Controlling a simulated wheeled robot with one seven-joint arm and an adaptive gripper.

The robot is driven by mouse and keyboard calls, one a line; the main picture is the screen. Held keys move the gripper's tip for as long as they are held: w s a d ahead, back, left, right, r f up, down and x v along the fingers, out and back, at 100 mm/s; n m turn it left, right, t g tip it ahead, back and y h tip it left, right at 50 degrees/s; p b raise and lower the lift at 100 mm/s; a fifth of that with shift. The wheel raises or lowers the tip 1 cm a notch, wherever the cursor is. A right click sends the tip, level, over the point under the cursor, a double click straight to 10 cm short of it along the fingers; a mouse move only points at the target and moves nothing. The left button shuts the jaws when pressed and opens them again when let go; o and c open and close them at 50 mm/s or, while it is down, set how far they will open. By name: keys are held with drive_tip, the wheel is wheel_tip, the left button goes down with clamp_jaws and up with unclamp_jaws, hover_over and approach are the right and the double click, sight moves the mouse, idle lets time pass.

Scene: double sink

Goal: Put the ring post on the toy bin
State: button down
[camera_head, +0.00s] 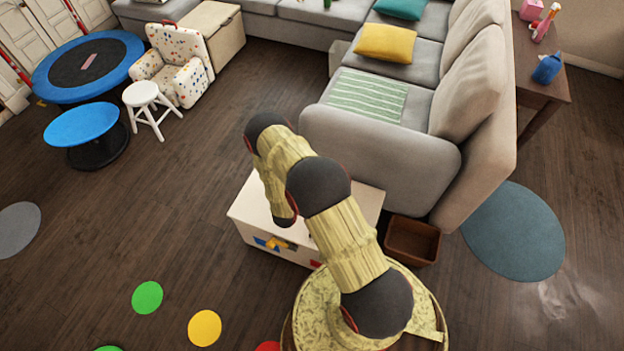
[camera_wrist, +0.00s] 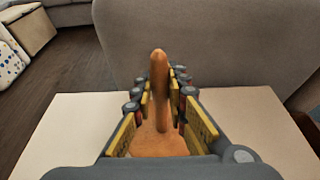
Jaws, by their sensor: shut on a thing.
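The ring post (camera_wrist: 159,80) is an orange-brown wooden peg with a rounded tip, rising from a wider base in the wrist view. My gripper (camera_wrist: 162,92) has its fingers on both sides of the post and is shut on it. The post looks upright. The toy bin (camera_head: 247,209) is a cream box with coloured shapes on its front, standing before the sofa in the head view. Its pale top (camera_wrist: 62,122) spreads beneath and around my gripper in the wrist view. I cannot tell whether the base touches the top. In the head view my arm hides the post and gripper.
The grey sofa (camera_head: 381,150) stands just behind the bin. A brown open box (camera_head: 412,240) is to the bin's right. A white stool (camera_head: 145,100) and a blue round table (camera_head: 80,124) stand at the left. The dark floor left of the bin is open, with flat coloured discs.

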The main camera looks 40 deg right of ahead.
drive_tip(key=shift+f, duration=0.95)
drive_tip(key=shift+f+b, duration=0.2)
drive_tip(key=shift+b, duration=0.2)
drive_tip(key=c, duration=1.8)
unclamp_jaws()
drive_tip(key=shift+s, duration=0.1)
drive_tip(key=shift+o, duration=0.2)
